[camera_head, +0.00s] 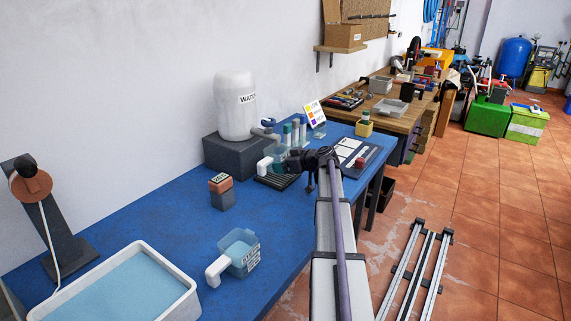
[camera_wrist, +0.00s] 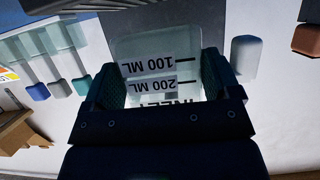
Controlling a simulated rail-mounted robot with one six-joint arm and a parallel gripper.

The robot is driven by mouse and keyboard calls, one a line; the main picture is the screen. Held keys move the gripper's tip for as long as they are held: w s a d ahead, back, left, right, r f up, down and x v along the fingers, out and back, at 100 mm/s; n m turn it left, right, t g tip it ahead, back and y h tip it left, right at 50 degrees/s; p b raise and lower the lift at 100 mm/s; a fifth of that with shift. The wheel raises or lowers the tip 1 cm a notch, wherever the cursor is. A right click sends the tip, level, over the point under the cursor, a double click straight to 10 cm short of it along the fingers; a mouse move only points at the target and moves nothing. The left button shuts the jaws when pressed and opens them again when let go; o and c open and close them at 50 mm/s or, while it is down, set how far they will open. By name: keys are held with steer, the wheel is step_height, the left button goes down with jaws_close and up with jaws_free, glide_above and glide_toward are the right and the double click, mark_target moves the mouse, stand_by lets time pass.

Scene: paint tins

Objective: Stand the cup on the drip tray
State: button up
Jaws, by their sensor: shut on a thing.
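A clear teal measuring cup (camera_head: 278,158) with a white handle is held in my gripper (camera_head: 303,160). In the wrist view, my gripper (camera_wrist: 165,80) is shut with one finger on each side of the cup (camera_wrist: 155,50), which shows 100 ML and 200 ML marks. The dark ribbed drip tray (camera_head: 275,182) lies under the cup, in front of the water tank. The cup looks roughly upright. I cannot tell whether its base touches the tray. My wrist hides part of the tray's right side.
The white water tank (camera_head: 236,105) stands on a dark block (camera_head: 238,155) behind the tray. A second measuring cup (camera_head: 239,252), a red-and-grey block (camera_head: 221,192) and a white water basin (camera_head: 120,288) are on the blue table (camera_head: 160,220). Several capped tubes (camera_head: 295,132) stand behind the cup.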

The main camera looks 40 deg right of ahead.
steer(key=shift+s+a+f+b, duration=0.2)
steer(key=shift+f+b, duration=0.1)
steer(key=shift+b, duration=0.1)
steer(key=o, duration=0.7)
steer(key=shift+o, duration=1.2)
steer(key=shift+s+a+f, duration=0.1)
steer(key=shift+s+f, duration=0.05)
steer(key=shift+r, duration=0.2)
steer(key=r+p+v, duration=0.1)
steer(key=p+v, duration=0.4)
steer(key=v, duration=0.7)
steer(key=shift+w+d+p, duration=0.2)
steer(key=shift+w+p, duration=0.1)
steer(key=shift+p, duration=0.1)
steer(key=shift+f, duration=0.1)
